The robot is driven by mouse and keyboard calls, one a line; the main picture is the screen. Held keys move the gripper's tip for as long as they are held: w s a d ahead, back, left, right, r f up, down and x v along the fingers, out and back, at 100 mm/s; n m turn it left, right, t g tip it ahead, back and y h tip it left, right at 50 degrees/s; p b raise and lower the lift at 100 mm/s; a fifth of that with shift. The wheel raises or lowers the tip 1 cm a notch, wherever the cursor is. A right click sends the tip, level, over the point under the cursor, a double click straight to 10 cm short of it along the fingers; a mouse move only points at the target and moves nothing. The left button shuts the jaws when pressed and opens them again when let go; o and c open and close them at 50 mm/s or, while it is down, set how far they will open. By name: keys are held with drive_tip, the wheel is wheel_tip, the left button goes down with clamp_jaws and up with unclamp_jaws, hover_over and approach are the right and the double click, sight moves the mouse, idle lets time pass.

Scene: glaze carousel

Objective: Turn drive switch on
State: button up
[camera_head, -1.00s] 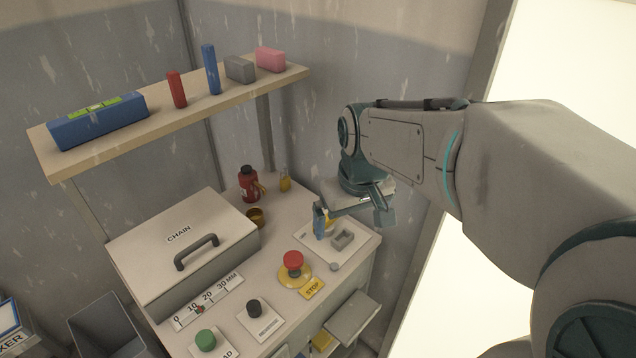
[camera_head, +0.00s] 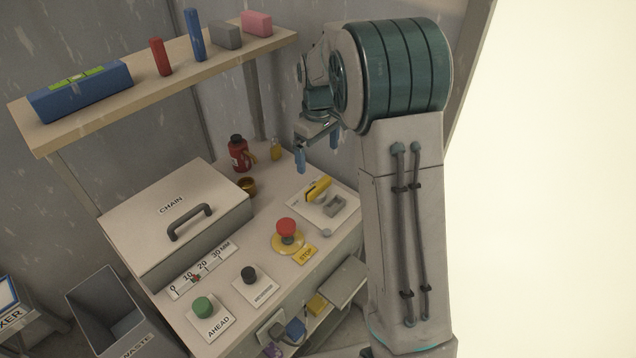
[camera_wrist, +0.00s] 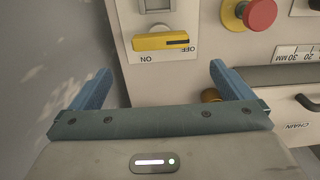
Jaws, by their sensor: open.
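The drive switch has a yellow handle (camera_head: 318,189) on a white plate (camera_head: 338,212) at the back right of the bench top. In the wrist view the yellow handle (camera_wrist: 160,41) lies crosswise near the top, above the printed word ON, which appears upside down. A grey block-like part (camera_head: 333,206) sits on the same plate. My gripper (camera_head: 318,150) is open and empty, with its blue fingers above and behind the switch. In the wrist view the fingers (camera_wrist: 160,82) are spread wide, and the handle lies beyond them, apart from both.
A red STOP button (camera_head: 286,227) on a yellow base stands near the switch, left of it in the head view. A shelf (camera_head: 160,85) hangs above at left.

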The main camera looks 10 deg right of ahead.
sight(318, 184)
wheel_tip(318, 184, down, 11)
drive_tip(key=shift+f+p, duration=0.2)
drive_tip(key=shift+p, duration=0.15)
drive_tip(key=c, duration=0.8)
